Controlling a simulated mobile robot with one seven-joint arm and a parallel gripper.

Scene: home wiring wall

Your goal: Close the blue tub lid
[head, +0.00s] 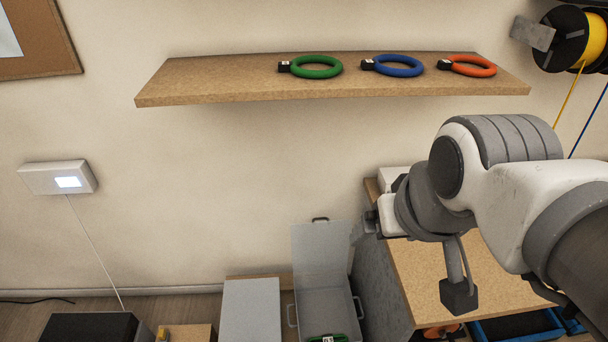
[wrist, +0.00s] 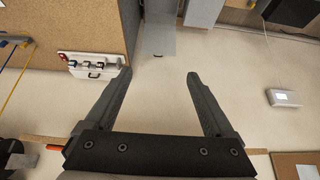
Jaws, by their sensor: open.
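An open tub (head: 338,303) stands low against the wall in the head view, and it looks grey rather than blue. Its pale grey lid (head: 320,255) stands upright, with a small dark handle at its top edge. A green ring lies inside the tub, at the bottom edge of the picture. The lid also shows in the wrist view (wrist: 172,38), beyond my fingertips. My gripper (wrist: 159,75) is open and empty, with bare wall between its fingers. In the head view it is beside the lid's upper right, partly hidden by my wrist; the lid looks farther off.
A wooden worktop (head: 435,270) is right of the tub, with a blue-edged tray (head: 515,328) below it. A closed grey box (head: 250,310) stands left of the tub. A shelf (head: 210,85) with green, blue and orange rings crosses the wall above. The wall between is clear.

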